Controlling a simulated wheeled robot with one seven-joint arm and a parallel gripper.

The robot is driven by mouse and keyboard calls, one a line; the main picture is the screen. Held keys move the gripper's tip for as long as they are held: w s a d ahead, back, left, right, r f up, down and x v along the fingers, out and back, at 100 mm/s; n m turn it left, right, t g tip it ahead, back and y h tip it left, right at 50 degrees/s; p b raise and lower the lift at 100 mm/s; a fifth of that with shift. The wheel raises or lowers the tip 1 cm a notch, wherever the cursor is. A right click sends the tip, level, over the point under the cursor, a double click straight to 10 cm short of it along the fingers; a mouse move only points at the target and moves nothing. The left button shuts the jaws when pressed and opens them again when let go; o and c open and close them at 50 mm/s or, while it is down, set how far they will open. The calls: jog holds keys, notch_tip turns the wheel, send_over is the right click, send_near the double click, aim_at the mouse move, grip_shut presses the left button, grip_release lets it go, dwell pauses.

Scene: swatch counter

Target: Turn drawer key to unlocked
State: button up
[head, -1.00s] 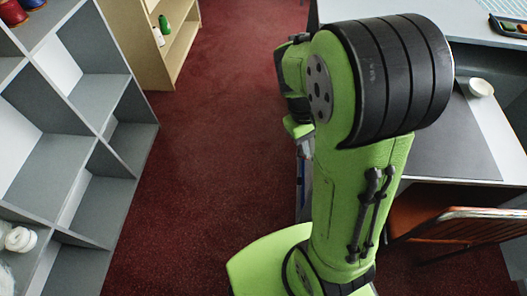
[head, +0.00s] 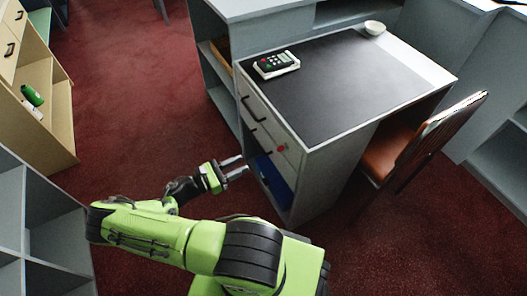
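A small red key (head: 282,148) sits on the front of the white drawer unit (head: 268,127) under the desk, below the dark drawer handles. Its exact angle is too small to tell. My gripper (head: 246,165) is in front of the unit, to the left of the key and slightly lower in the picture. Its two fingers are spread apart with nothing between them. It appears clear of the key.
The desk (head: 345,85) holds a keypad device (head: 276,64) and a white bowl (head: 375,28). A brown chair (head: 415,140) stands at its right side. A blue item (head: 272,182) is low in the unit. Red carpet (head: 130,70) is clear on the left.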

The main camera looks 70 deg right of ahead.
jog(key=b+x, duration=0.1)
jog(key=x, duration=1.3)
jog(key=shift+a, duration=0.1)
grip_shut()
